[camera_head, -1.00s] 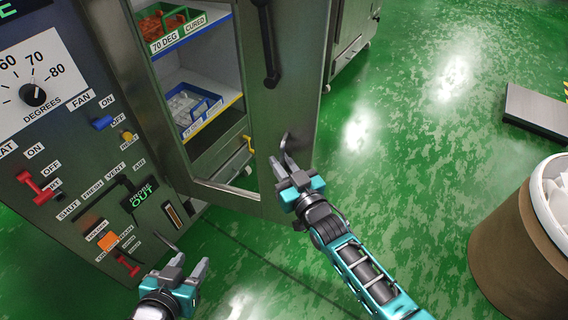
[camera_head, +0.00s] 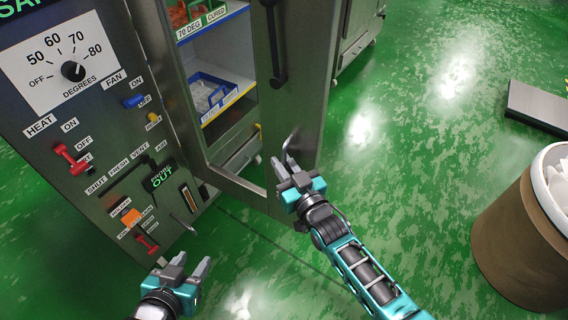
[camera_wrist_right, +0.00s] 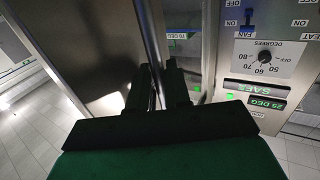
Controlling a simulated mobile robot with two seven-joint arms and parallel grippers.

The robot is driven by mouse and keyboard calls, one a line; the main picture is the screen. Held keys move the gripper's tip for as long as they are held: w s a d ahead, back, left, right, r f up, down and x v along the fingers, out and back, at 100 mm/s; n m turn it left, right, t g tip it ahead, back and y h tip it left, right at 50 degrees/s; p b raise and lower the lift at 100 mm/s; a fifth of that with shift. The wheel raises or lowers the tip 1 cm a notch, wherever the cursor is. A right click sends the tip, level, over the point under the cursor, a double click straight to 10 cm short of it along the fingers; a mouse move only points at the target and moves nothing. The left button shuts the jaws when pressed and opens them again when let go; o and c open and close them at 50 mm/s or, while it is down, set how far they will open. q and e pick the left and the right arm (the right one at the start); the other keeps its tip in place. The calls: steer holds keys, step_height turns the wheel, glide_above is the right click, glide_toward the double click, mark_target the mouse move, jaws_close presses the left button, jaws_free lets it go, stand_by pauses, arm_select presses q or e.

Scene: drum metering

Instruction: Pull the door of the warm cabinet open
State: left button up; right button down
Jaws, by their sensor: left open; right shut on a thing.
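The warm cabinet (camera_head: 105,165) stands at the left in the head view, and its door (camera_head: 306,80) is ajar. Shelves with trays show through the opening. A dark bar handle (camera_head: 276,45) is on the door's upper part. My right gripper (camera_head: 287,166) is shut on the door at its lower part, and the fingers hide the exact contact. In the right wrist view the fingers (camera_wrist_right: 160,85) straddle a vertical metal edge beside the door panel (camera_wrist_right: 85,45). My left gripper (camera_head: 193,268) is open and empty, low in front of the control panel.
A blue tray (camera_head: 206,104) sits on a shelf inside. The panel carries a dial (camera_head: 72,71), switches and a thin metal lever (camera_head: 184,222). A brown drum (camera_head: 520,250) stands at the right, a flat grey platform (camera_head: 538,106) behind it. Green floor between is clear.

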steer(key=shift+s+a, duration=0.25)
steer(key=shift+s, duration=0.05)
steer(key=c, duration=1.3)
jaws_free()
steer(key=shift+d, duration=0.1)
steer(key=shift+c, duration=0.2)
steer(key=shift+s, duration=0.1)
steer(key=p+v, duration=0.1)
steer(key=v, duration=1.1)
steer(key=shift+s+d, duration=0.2)
steer(key=shift+s, duration=0.15)
steer(key=shift+r, duration=0.1)
